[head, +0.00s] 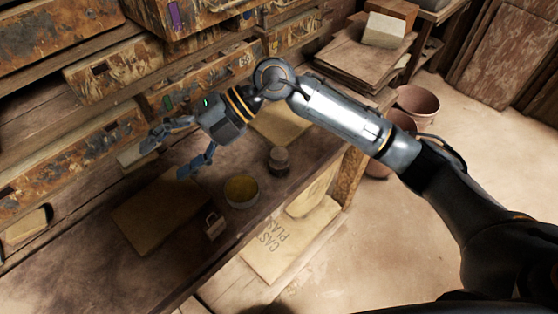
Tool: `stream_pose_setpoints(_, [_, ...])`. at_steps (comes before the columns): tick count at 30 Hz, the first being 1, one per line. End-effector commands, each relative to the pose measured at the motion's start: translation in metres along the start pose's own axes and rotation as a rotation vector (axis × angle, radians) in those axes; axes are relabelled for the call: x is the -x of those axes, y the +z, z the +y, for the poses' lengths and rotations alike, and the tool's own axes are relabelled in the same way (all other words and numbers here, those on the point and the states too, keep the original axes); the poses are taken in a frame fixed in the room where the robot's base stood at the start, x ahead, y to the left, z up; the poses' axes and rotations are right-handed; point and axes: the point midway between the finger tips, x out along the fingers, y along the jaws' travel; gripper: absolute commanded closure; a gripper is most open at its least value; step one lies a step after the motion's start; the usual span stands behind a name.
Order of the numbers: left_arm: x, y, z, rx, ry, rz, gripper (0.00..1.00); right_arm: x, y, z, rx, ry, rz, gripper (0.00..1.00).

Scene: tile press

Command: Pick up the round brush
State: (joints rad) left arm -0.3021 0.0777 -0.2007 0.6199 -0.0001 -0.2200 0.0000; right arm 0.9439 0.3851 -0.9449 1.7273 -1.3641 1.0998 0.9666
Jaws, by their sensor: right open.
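My right gripper (166,158) reaches in from the right over the workbench (75,250). Its fingers are spread wide, with nothing between them. A small dark, round, upright thing (279,161) stands on the bench to the right of the gripper; it may be the round brush, but it is too small to tell. A round tin with a yellowish top (241,191) stands to its lower left, apart from it. My left gripper is out of view.
A small light block with a handle (214,225) stands near the bench's front edge. A flat brown board (160,210) lies below the gripper. Worn drawers (110,70) line the back. A sack (285,240) lies below the front edge. Pots (418,104) stand on the floor.

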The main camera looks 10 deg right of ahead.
Motion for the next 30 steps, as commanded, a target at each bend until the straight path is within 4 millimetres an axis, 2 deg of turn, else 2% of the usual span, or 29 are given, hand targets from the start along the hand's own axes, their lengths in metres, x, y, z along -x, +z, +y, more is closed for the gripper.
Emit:
stream_pose_setpoints(1, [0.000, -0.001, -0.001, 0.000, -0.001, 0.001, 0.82, 0.014, 0.013, -0.021, 0.005, -0.165, -0.025, 0.29])
stream_pose_setpoints(3, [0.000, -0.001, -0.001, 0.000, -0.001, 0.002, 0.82, 0.041, 0.029, -0.051, -0.018, -0.388, -0.070, 0.29])
stream_pose_setpoints(5, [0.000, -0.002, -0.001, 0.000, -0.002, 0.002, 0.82, 0.070, 0.042, -0.071, -0.050, -0.563, -0.120, 0.29])
stream_pose_setpoints(6, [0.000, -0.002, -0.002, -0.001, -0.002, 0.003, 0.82, 0.091, 0.050, -0.082, -0.077, -0.667, -0.156, 0.29])
stream_pose_setpoints(10, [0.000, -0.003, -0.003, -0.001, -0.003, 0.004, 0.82, 0.154, 0.064, -0.101, -0.167, -0.920, -0.273, 0.29])
stream_pose_setpoints(12, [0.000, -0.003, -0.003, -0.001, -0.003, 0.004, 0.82, 0.178, 0.067, -0.105, -0.205, -1.004, -0.317, 0.29])
stream_pose_setpoints(14, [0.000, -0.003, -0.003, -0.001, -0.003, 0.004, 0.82, 0.191, 0.068, -0.106, -0.229, -1.049, -0.343, 0.29])
stream_pose_setpoints(18, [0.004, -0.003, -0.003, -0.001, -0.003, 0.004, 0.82, 0.197, 0.070, -0.116, -0.250, -1.085, -0.359, 0.29])
stream_pose_setpoints(30, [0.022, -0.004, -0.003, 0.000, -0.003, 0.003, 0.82, 0.167, 0.080, -0.177, -0.246, -1.081, -0.357, 0.29])
